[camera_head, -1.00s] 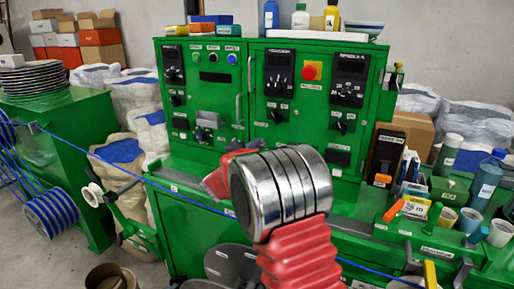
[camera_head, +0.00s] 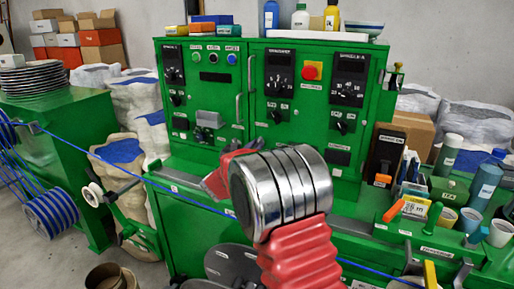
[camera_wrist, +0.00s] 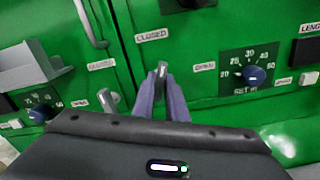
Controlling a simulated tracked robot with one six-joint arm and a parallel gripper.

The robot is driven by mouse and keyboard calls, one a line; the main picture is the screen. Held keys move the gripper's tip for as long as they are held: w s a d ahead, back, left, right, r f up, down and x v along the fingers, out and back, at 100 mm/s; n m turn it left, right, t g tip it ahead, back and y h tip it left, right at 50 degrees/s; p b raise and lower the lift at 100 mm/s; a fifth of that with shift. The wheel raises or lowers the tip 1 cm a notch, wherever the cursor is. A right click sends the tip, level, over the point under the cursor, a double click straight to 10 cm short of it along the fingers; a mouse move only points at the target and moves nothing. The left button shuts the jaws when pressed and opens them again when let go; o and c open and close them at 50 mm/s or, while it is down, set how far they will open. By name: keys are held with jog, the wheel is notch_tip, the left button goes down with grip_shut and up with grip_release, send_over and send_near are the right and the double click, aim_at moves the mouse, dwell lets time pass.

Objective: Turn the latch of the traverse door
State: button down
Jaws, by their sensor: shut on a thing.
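In the wrist view the latch (camera_wrist: 162,69) is a small grey lever on the green cabinet front, by the seam between two doors. It stands nearly upright in that picture, below a CLOSED label (camera_wrist: 152,35) and left of an OPEN label (camera_wrist: 204,66). My gripper (camera_wrist: 161,92) has its two purplish fingers shut on the latch, one on each side. The fingers hide its lower part.
A grey door handle (camera_wrist: 90,22) is at the upper left of the wrist view. A blue knob (camera_wrist: 256,75) is right of the latch. In the head view, bottles and cups (camera_head: 470,219) crowd the right bench, and a blue cable (camera_head: 187,201) runs across the front.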

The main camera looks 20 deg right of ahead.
jog(key=shift+a+f+n, duration=0.1)
jog(key=shift+f+n, duration=0.1)
jog(key=shift+n, duration=0.8)
jog(key=shift+f+n, duration=0.15)
jog(key=shift+n, duration=0.85)
jog(key=c, duration=2)
grip_release()
jog(key=shift+r, duration=0.1)
jog(key=shift+c, duration=0.2)
jog(key=shift+o, duration=1.1)
jog(key=shift+r, duration=0.1)
jog(key=v, duration=1.3)
jog(key=shift+s+a, duration=0.25)
